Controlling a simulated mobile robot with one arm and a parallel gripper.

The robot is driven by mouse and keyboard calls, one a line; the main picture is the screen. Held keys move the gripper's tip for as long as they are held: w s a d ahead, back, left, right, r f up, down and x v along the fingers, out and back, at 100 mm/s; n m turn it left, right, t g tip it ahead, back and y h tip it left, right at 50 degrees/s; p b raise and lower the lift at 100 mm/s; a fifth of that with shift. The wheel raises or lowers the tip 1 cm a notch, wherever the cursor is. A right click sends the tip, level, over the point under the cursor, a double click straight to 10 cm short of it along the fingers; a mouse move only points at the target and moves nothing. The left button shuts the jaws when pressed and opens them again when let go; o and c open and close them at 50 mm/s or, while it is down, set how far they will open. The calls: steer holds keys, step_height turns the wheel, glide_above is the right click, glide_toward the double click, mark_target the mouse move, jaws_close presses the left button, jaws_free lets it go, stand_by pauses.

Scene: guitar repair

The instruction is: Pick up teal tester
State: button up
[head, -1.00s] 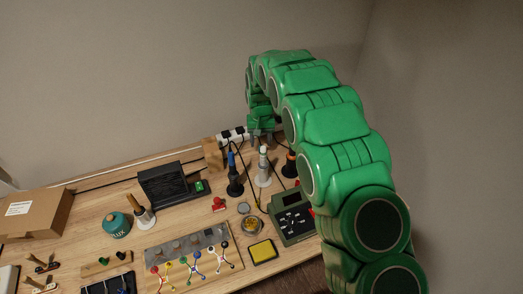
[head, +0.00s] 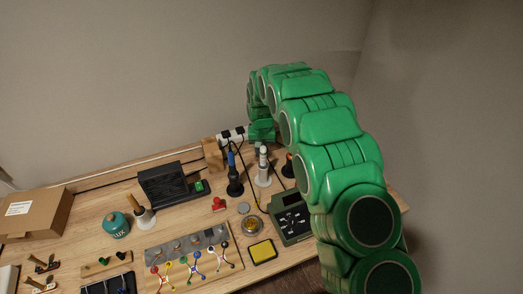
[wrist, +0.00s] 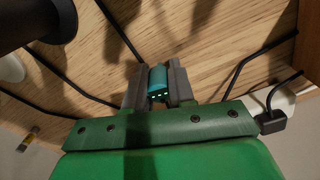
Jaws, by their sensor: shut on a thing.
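The teal tester (wrist: 158,80) is a small teal block with a row of pale lights on its end, seen in the wrist view between the two grey fingers. My gripper (wrist: 157,84) is shut on it there. In the head view my gripper (head: 262,138) is at the back of the bench by the power strip, mostly covered by my own green arm, and the tester cannot be made out.
A white power strip (head: 232,134) with plugs and a wooden block (head: 212,154) stand beside my gripper. Blue-handled (head: 233,176) and white (head: 263,168) tools stand upright in front. A green-grey station (head: 291,218) sits nearer. Black cables cross the bench.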

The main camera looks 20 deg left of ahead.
jaws_close()
steer(key=shift+r, duration=0.15)
